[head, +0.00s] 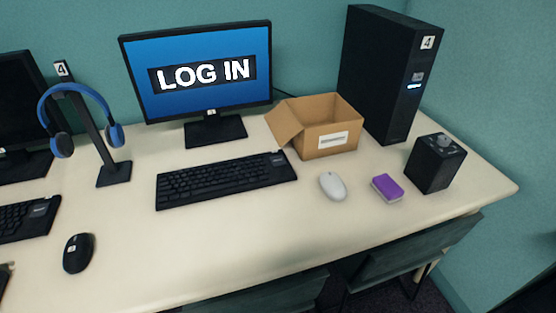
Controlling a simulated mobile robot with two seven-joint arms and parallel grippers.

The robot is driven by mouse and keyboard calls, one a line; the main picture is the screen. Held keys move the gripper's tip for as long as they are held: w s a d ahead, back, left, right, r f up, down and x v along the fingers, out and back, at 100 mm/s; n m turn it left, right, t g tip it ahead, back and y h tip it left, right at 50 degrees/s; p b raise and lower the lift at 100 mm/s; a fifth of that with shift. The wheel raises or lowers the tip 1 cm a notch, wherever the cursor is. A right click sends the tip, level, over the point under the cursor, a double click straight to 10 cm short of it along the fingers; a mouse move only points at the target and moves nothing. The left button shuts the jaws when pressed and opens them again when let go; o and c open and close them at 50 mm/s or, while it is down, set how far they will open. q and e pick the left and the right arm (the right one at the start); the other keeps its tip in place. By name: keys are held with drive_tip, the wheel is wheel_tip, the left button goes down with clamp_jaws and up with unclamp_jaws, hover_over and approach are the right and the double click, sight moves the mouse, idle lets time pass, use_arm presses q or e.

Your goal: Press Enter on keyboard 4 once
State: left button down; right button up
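A black keyboard (226,180) lies in the middle of the desk, in front of a monitor (198,72) that shows "LOG IN" on a blue screen. I cannot read a number on this keyboard, and its single keys, Enter included, are too small to tell apart. The black computer tower (385,75) at the back right bears a label "4". A "4" label also sits on the headphone stand (92,130) to the left. Neither of my grippers is in view.
A white mouse (332,186), a purple sponge-like block (387,188), a black box with a knob (435,163) and an open cardboard box (325,135) stand right of the keyboard. A black mouse (78,253) and another keyboard (28,217) lie left. The desk's front middle (200,245) is clear.

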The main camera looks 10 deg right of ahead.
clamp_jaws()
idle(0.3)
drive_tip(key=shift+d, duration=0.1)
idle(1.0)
